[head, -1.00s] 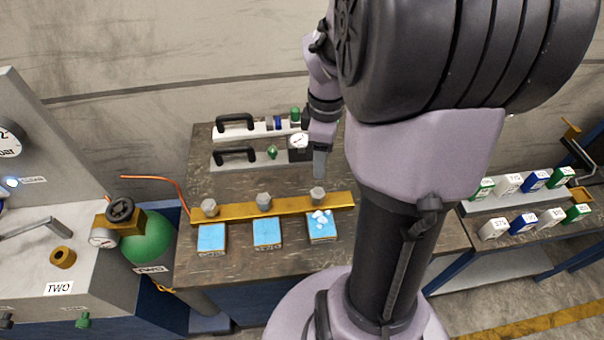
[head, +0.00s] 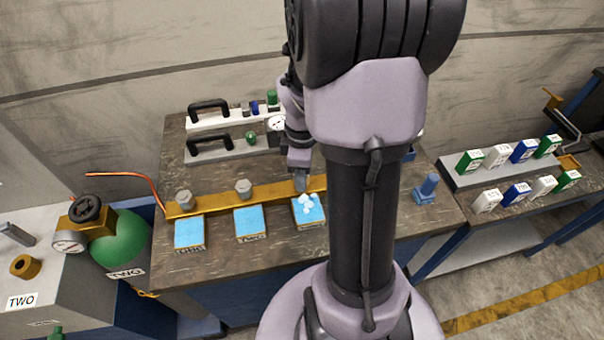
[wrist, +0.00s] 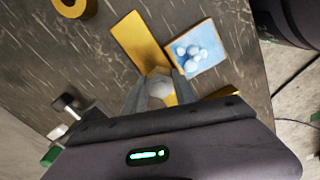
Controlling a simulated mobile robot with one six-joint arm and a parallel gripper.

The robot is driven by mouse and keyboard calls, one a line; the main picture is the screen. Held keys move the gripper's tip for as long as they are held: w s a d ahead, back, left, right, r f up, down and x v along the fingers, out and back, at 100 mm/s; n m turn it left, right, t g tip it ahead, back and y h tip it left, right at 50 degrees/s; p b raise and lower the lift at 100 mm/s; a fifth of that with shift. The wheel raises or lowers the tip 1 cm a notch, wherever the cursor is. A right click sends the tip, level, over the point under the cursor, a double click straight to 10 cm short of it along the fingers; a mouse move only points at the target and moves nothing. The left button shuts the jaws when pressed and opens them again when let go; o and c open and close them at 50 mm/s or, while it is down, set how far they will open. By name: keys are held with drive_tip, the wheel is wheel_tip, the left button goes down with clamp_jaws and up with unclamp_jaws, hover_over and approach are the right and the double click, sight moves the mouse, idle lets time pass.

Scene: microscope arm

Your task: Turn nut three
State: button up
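A brass bar (head: 215,199) lies on the bench with grey hex nuts on it, the left one (head: 184,200) and the middle one (head: 243,188) in plain view. The third, rightmost nut is hidden behind my gripper (head: 301,183) in the head view. In the wrist view this nut (wrist: 159,86) shows between the two fingertips of my gripper (wrist: 160,82). The fingers look apart, one on each side of it; a firm grip is not visible. The brass bar (wrist: 133,38) runs beneath. A blue pad with white pieces (head: 317,215) lies in front of the third nut.
Two more blue pads (head: 189,232) (head: 250,221) lie in front of the other nuts. Black-handled blocks (head: 209,149) and a gauge (head: 276,124) stand behind the bar. A blue fitting (head: 427,188) stands to the right. A green tank (head: 120,238) is at the left.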

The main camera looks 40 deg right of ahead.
clamp_jaws()
drive_tip(key=shift+m, duration=0.3)
drive_tip(key=m, duration=0.3)
drive_tip(key=shift+m+p, duration=0.3)
drive_tip(key=m, duration=0.4)
drive_tip(key=shift+m, duration=0.3)
drive_tip(key=m, duration=0.5)
drive_tip(key=m+b, duration=0.1)
drive_tip(key=m, duration=0.4)
drive_tip(key=shift+w+a+m, duration=0.1)
drive_tip(key=shift+m, duration=0.6)
